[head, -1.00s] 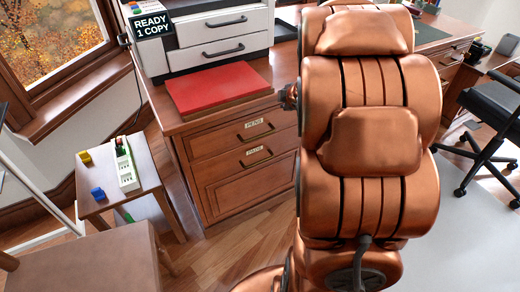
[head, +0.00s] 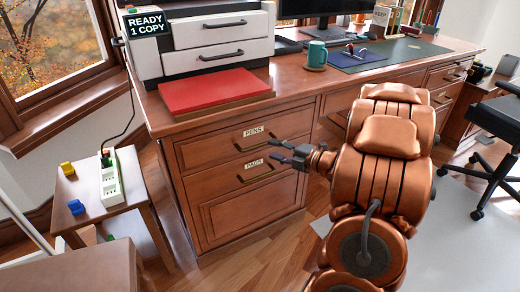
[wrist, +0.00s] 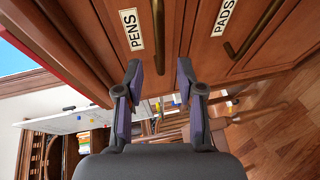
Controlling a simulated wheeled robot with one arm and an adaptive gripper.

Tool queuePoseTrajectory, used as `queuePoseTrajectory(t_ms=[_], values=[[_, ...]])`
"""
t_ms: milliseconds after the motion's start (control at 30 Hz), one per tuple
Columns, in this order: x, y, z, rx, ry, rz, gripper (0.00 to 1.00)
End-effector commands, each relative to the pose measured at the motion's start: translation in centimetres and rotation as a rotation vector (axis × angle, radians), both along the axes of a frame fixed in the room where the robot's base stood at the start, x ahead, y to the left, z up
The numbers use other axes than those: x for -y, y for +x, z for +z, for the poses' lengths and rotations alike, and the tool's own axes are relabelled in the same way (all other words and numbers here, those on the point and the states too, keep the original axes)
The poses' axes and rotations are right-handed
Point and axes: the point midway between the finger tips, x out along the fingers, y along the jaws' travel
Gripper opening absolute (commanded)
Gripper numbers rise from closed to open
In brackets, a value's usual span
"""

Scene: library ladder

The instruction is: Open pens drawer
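The pens drawer (head: 215,143) is the top drawer of the wooden desk's left pedestal and is closed. It has a PENS label (head: 253,132) and a dark bar handle (head: 270,142); the handle also shows in the wrist view (wrist: 158,35). The pads drawer (head: 215,182) below it is closed too. My gripper (head: 279,152) is in front of the drawers, near the handles' right ends. In the wrist view my gripper (wrist: 160,82) has its fingers apart with nothing between them. The pens handle lies beyond the fingertips, apart from them.
A red pad (head: 212,91) lies on the desktop above the drawers, beside a white printer (head: 215,35). A small side table (head: 82,182) with a power strip (head: 111,180) stands left of the pedestal. An office chair (head: 495,135) is at right. Floor before the drawers is clear.

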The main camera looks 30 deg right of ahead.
Motion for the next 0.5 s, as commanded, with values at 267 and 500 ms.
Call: queuePoseTrajectory(t_ms=[267,500], values=[[-1.1,3.2,-0.7,0.0,0.0,0.002,0.38],[-1.9,5.4,-1.2,-0.003,0.0,0.0,0.38]])
